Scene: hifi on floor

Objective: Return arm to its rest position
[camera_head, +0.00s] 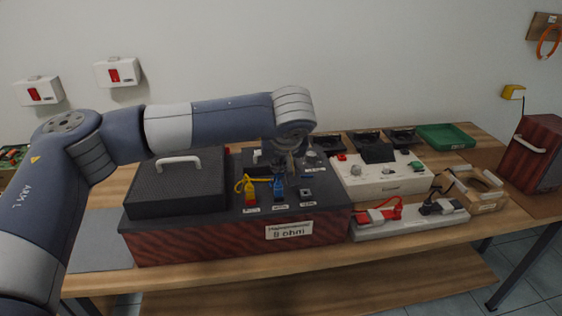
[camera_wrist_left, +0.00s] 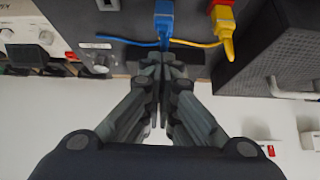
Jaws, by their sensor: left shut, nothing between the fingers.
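My left arm (camera_head: 190,124) comes in from the left in the head view and reaches over the hifi unit, a dark-topped box with a reddish wood front (camera_head: 220,238). My left gripper (camera_head: 291,168) hangs just above the box top behind the plugs and is partly hidden by the wrist. In the left wrist view the gripper (camera_wrist_left: 162,85) has its fingers together, with nothing between them. A blue plug (camera_head: 278,187) and a yellow plug with a red end (camera_head: 249,190) stand in the box top. The blue plug (camera_wrist_left: 163,15) is close in front of the fingertips.
A black textured cover with a handle (camera_head: 175,185) lies on the box's left side. Right of it are a white panel (camera_head: 385,180), a power strip (camera_head: 410,222), a wooden frame (camera_head: 475,190), a green tray (camera_head: 446,136) and a reddish cabinet (camera_head: 535,155). The wall is behind.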

